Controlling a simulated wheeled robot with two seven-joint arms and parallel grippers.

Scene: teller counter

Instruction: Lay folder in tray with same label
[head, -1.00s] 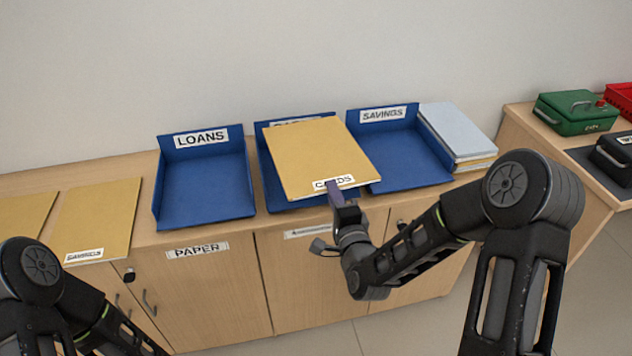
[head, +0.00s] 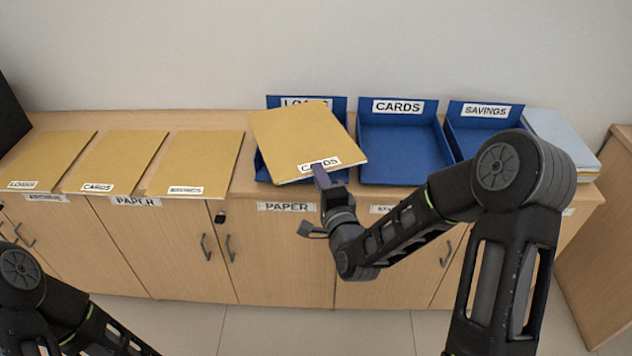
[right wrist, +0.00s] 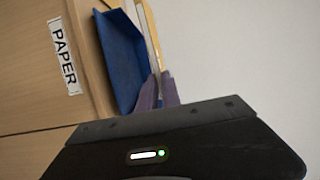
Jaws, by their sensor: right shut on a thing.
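My right gripper (head: 320,178) is shut on the front edge of a tan folder labelled CARDS (head: 300,138), held tilted in front of and over the blue LOANS tray (head: 338,110), hiding most of it. In the right wrist view the fingers (right wrist: 160,92) pinch the folder's edge (right wrist: 149,30) beside a blue tray wall (right wrist: 122,55). The blue CARDS tray (head: 405,150) is empty, just right of the folder. The blue SAVINGS tray (head: 462,140) stands right of it, partly behind my right arm. My left gripper is out of view; only its arm shows at lower left.
Several tan folders lie on the cabinet top at left, labelled LOANS (head: 45,155), CARDS (head: 118,158) and SAVINGS (head: 195,160). A grey-blue stack (head: 562,138) lies right of the trays. The wall is close behind the trays.

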